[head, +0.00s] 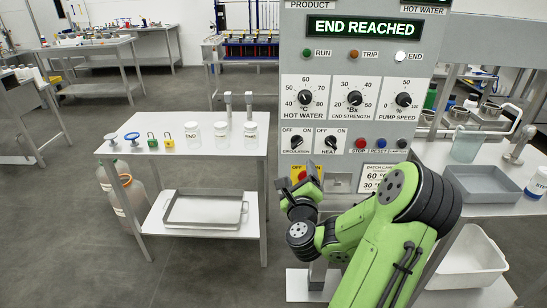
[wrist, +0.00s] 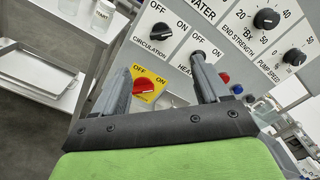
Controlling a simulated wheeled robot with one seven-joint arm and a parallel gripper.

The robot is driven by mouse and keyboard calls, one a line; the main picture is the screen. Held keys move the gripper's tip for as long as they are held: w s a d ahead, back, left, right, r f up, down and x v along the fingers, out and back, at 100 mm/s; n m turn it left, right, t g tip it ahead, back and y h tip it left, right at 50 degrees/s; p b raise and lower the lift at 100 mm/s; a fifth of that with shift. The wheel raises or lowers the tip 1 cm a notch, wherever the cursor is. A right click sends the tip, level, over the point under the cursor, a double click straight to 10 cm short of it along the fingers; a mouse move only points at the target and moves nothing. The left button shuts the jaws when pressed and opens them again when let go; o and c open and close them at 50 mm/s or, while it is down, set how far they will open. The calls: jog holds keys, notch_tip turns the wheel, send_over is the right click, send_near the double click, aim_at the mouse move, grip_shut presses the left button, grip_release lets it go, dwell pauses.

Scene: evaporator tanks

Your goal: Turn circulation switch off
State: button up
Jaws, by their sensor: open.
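The circulation switch (head: 296,142) is a black rotary knob on the grey control panel, with OFF and ON printed above it. It also shows in the wrist view (wrist: 160,32), above and beyond the gap between my fingers. Its pointer is too small for me to read surely. My gripper (head: 304,180) is in front of the panel, below the switch, open and empty. In the wrist view my two fingers (wrist: 160,78) stand apart, short of the circulation knob. The heat switch (head: 330,142) sits right of it and is partly hidden by the right finger in the wrist view.
A red knob on a yellow plate (wrist: 145,84) shows between my fingers. Red and blue buttons (head: 381,143) are to the right. The display (head: 363,27) reads END REACHED. A white table (head: 195,150) with bottles, padlocks and a tray below stands left.

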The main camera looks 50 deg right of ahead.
aim_at(296, 144)
jog(key=p+x, duration=0.8)
jog(key=x, duration=0.7)
jog(key=shift+w+d+r, duration=0.1)
jog(key=shift+w+d, duration=0.15)
jog(key=shift+c, duration=0.4)
jog(key=c, duration=1)
